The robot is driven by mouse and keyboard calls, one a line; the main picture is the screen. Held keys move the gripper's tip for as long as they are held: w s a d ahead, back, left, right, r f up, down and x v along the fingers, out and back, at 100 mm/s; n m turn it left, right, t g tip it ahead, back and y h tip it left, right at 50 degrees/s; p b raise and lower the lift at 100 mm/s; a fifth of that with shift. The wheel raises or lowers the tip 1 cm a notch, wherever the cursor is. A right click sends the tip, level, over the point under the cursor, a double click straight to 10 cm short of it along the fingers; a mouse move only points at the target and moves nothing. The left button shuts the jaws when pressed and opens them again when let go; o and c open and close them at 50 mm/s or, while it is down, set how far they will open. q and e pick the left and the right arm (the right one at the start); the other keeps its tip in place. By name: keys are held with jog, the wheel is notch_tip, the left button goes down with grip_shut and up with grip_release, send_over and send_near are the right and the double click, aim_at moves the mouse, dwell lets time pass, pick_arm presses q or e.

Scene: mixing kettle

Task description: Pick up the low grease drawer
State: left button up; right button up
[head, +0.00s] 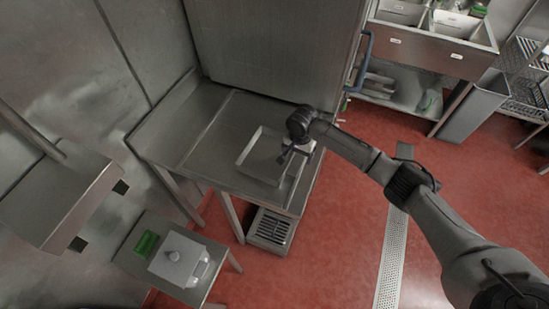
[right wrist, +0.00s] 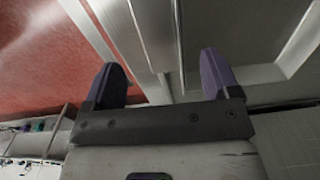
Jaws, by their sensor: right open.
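A shallow rectangular metal tray with a raised rim (head: 243,153), which looks like the low grease drawer, lies on the steel table. My right gripper (head: 286,154) is at the tray's right side, close to its rim; I cannot tell whether it touches. In the right wrist view the two dark purple fingers of my right gripper (right wrist: 162,75) are apart, with pale metal edges beyond them. A broad pale metal rim (right wrist: 285,60) shows to the right there. The arm hides part of the tray's right side. My left gripper is not in view.
The steel table (head: 190,125) has bare room left of the tray. A slotted metal unit (head: 271,229) sits below its front edge. A low stand holds a white lidded container (head: 183,258) and a green item (head: 146,243). A large steel cabinet (head: 275,50) stands behind.

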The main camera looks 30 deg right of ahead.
aim_at(296, 163)
jog(key=shift+a+f, duration=0.2)
jog(key=shift+f, duration=2.15)
jog(key=c, duration=1.2)
jog(key=shift+r, duration=0.1)
jog(key=shift+c, duration=0.5)
